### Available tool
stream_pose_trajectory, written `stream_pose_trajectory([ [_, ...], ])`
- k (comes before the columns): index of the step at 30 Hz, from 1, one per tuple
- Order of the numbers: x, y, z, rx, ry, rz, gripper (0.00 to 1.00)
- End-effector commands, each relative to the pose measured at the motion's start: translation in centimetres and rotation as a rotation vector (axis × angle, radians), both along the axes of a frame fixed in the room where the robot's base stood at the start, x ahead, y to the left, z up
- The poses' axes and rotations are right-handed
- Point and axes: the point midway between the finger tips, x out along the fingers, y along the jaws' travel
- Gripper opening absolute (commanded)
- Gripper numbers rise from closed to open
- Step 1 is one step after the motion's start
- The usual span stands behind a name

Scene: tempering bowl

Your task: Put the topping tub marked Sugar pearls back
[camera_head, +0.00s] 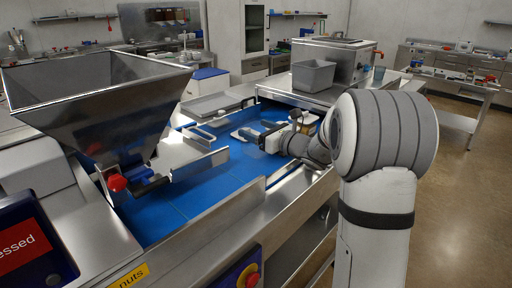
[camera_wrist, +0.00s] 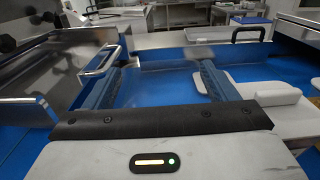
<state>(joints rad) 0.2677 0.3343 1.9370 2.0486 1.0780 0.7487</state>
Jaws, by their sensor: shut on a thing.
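My gripper (camera_wrist: 155,85) reaches over the blue belt, its two fingers wide apart and shut on a see-through thing (camera_wrist: 165,88) that looks like a clear tub. I can read no marking on it, so I cannot tell whether it says Sugar pearls. In the head view my gripper (camera_head: 266,138) is small, above the belt beyond the hopper. What it holds is hardly visible there. No other topping tub can be made out clearly.
A white paddle-shaped piece (camera_wrist: 255,92) lies right of my gripper. A metal guide with a handle (camera_wrist: 100,62) stands on the left. A steel hopper (camera_head: 100,95) fills the head view's left. A grey bin (camera_head: 313,76) stands behind. The near blue belt (camera_head: 155,212) is clear.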

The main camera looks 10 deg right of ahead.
Motion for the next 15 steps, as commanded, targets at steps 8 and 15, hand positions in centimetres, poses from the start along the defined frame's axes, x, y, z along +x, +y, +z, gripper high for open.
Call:
stream_pose_trajectory([
  [8, 0.0, 0.0, -2.7, 0.000, 0.003, -0.001, 0.48],
  [15, 0.0, -0.1, -4.5, 0.000, -0.001, -0.001, 0.48],
])
